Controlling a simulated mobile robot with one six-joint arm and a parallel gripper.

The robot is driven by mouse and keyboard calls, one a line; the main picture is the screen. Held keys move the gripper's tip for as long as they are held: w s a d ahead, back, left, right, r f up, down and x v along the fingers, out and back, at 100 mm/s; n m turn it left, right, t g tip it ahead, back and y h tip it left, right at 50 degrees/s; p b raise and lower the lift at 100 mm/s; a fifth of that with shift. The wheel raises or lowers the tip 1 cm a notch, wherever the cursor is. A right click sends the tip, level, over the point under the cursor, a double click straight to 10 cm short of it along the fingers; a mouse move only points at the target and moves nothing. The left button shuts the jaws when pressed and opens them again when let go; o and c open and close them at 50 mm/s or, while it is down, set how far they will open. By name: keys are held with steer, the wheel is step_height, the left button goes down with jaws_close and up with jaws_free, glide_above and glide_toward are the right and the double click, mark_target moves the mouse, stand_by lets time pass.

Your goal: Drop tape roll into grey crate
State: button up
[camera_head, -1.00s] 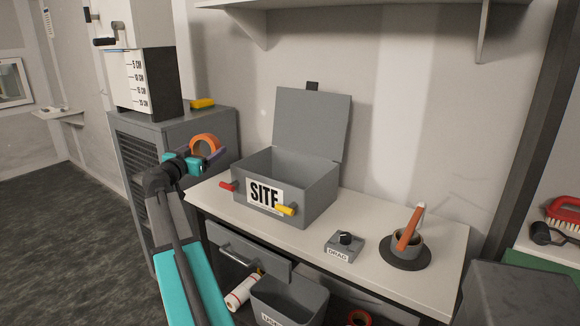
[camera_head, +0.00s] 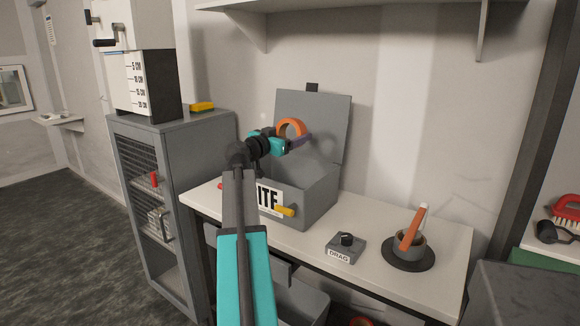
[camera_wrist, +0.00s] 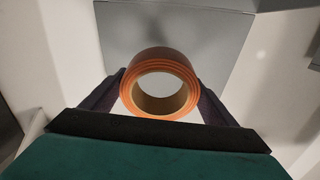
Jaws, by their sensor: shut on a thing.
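The orange tape roll (camera_head: 291,122) is held up in front of the open lid of the grey SITE box, above the box opening. My gripper (camera_head: 298,140) is shut on it; in the wrist view the roll (camera_wrist: 160,60) sits upright between both dark fingers. The grey SITE box (camera_head: 318,197) stands on the bench with its lid (camera_head: 322,115) raised; my arm hides its left part and most of its inside. A lower grey open crate (camera_head: 308,302) is under the bench, partly hidden by my arm.
A grey control box with a knob (camera_head: 345,247) and a cup with an orange-handled tool (camera_head: 408,246) stand to the right on the white bench (camera_head: 440,228). A shelf (camera_head: 360,5) hangs above. A mesh-door cabinet (camera_head: 180,130) stands left.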

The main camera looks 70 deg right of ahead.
steer(key=shift+f, duration=0.15)
steer(key=shift+f+b, duration=0.65)
steer(key=shift+f, duration=2.2)
steer(key=o, duration=1.1)
steer(key=shift+w, duration=0.1)
steer(key=b+v, duration=0.1)
steer(key=v, duration=1.3)
steer(key=shift+b, duration=0.3)
steer(key=shift+d, duration=0.1)
